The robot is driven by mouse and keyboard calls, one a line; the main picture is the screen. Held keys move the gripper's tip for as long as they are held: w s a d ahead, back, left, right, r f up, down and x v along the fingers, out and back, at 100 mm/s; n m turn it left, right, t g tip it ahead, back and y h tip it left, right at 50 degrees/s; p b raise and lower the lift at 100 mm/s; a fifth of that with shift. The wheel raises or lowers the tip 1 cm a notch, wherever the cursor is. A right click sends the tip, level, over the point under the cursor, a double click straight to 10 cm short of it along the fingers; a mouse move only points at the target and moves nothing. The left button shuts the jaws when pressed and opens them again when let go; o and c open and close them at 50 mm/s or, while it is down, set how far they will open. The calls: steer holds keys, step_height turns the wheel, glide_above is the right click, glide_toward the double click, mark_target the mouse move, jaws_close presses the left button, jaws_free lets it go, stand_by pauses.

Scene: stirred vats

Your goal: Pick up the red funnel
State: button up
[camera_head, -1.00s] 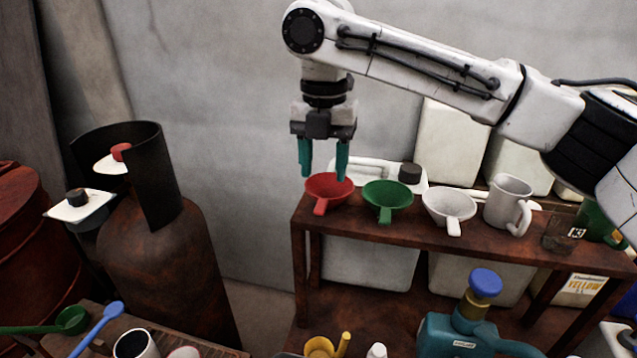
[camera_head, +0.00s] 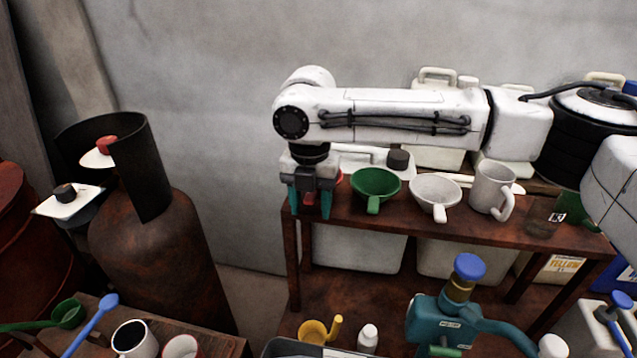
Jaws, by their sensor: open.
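The red funnel (camera_head: 311,199) stands at the left end of the wooden shelf's top board (camera_head: 405,219). My gripper (camera_head: 310,209) is low over it, with one teal finger on its left and one on its right. The jaws are open around the funnel. Most of the funnel is hidden behind my gripper; only bits of red show between the fingers and at the right edge. I cannot tell whether the fingers touch it.
A green funnel (camera_head: 374,185) stands close right of my gripper. A white funnel (camera_head: 436,192) and a white mug (camera_head: 492,190) follow along the board. A rusty gas cylinder (camera_head: 158,255) stands at left. A teal pump-like device (camera_head: 437,318) is in front.

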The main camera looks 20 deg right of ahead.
steer(key=shift+c, duration=0.4)
jaws_close()
